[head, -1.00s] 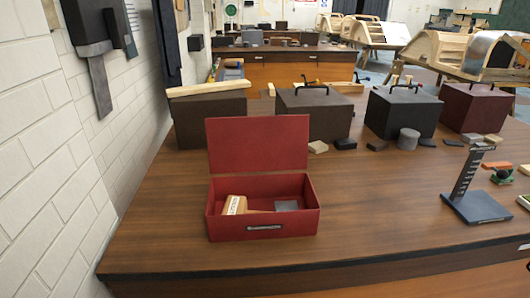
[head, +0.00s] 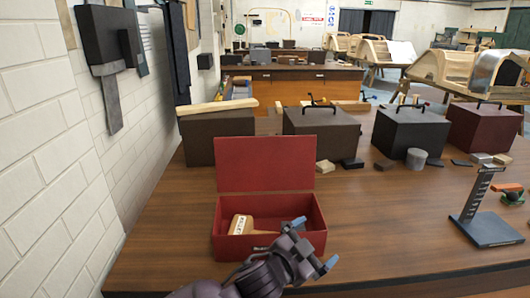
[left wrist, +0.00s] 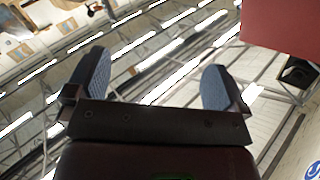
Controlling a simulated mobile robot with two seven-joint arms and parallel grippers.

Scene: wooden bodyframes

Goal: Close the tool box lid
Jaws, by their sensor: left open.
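The red tool box (head: 228,247) stands on the wooden bench near its front edge. Its lid (head: 265,164) is open and stands upright at the back. A light brown block with printing (head: 241,225) lies inside. My left gripper (head: 315,243) is open and empty at the front right corner of the box, hiding part of its front wall; I cannot tell if it touches. In the left wrist view the two blue-padded fingers (left wrist: 153,82) are spread apart, with a red panel, likely the lid (left wrist: 284,22), at the top right. My right gripper is not in view.
Dark boxes with handles (head: 320,135) stand behind the tool box, with small blocks and a grey cylinder (head: 416,158). A dark metal stand (head: 486,225) is at the right. A white brick wall (head: 60,190) is close at the left. Bench between box and stand is clear.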

